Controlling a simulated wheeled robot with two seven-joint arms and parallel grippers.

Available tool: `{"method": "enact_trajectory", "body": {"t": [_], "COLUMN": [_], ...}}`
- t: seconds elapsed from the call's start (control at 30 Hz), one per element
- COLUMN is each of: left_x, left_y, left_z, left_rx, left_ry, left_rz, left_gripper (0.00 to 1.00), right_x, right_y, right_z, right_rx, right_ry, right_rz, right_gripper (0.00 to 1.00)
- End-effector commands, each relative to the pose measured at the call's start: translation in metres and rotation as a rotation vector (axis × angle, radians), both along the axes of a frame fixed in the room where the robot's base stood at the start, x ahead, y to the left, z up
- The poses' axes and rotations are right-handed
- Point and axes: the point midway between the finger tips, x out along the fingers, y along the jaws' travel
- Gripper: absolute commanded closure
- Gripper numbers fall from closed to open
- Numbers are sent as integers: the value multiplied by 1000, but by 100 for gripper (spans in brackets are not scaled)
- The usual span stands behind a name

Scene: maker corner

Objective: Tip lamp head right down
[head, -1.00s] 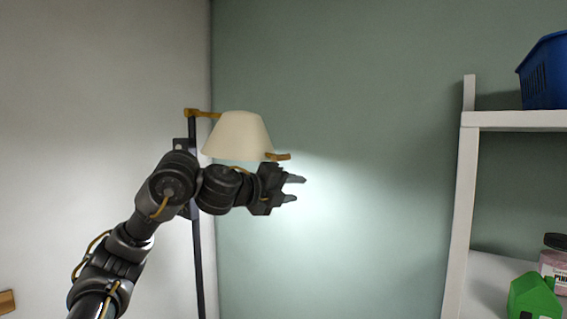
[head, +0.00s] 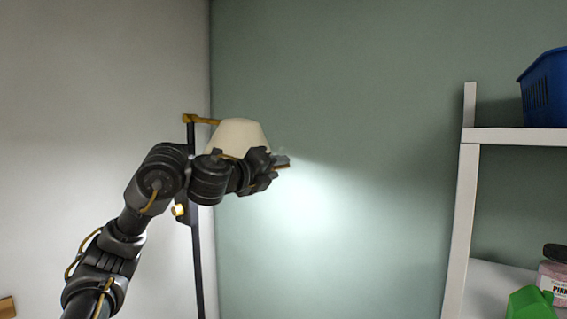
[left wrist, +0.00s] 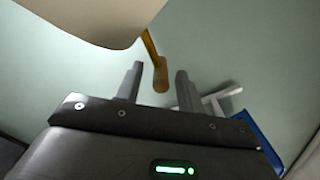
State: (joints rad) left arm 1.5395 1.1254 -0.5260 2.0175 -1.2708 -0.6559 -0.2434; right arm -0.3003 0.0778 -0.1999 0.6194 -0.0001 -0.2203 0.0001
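The lamp head (head: 240,134) is a cream shade on a brass arm (head: 203,121) from a dark post (head: 197,260). A bright patch of light falls on the wall below right of it. Its wooden handle shows between the fingertips in the left wrist view (left wrist: 161,76), with the shade (left wrist: 95,15) at upper left. My left gripper (head: 283,161) is at the handle, just right of the shade's lower edge. Its two fingers (left wrist: 158,84) stand apart on either side of the handle, with gaps showing. My arm hides the shade's lower part. My right gripper is out of view.
A white shelf (head: 457,215) stands at right, with a blue basket (head: 548,88) on top and a green object (head: 530,302) and a pink-filled jar (head: 556,278) lower down. The wall between lamp and shelf is clear.

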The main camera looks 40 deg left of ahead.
Motion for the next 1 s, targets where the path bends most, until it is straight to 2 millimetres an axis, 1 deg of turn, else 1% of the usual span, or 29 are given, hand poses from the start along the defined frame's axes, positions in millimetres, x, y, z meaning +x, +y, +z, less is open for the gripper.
{"method": "enact_trajectory", "body": {"t": [0.03, 0.1, 0.23, 0.37, 0.6, 0.67, 0.9, 1.0], "left_x": [9, 18, 30, 35, 35, 35, 35, 35], "left_y": [0, 0, 1, 1, 1, 1, 1, 1], "left_z": [1, 2, 1, 0, 0, 0, 0, 0], "left_rx": [-2, -4, -2, 0, -1, -1, -1, -1], "left_ry": [5, 3, 1, 0, -1, -1, -1, -2], "left_rz": [2, 0, 1, 1, 1, 1, 1, 1], "left_gripper": [62, 62, 62, 62, 62, 69, 100, 100], "right_x": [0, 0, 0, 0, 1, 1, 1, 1], "right_y": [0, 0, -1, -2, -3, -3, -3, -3], "right_z": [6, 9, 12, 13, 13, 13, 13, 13], "right_rx": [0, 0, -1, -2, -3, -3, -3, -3], "right_ry": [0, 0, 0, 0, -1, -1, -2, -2], "right_rz": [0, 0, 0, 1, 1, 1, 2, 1], "right_gripper": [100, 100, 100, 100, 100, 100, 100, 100]}}
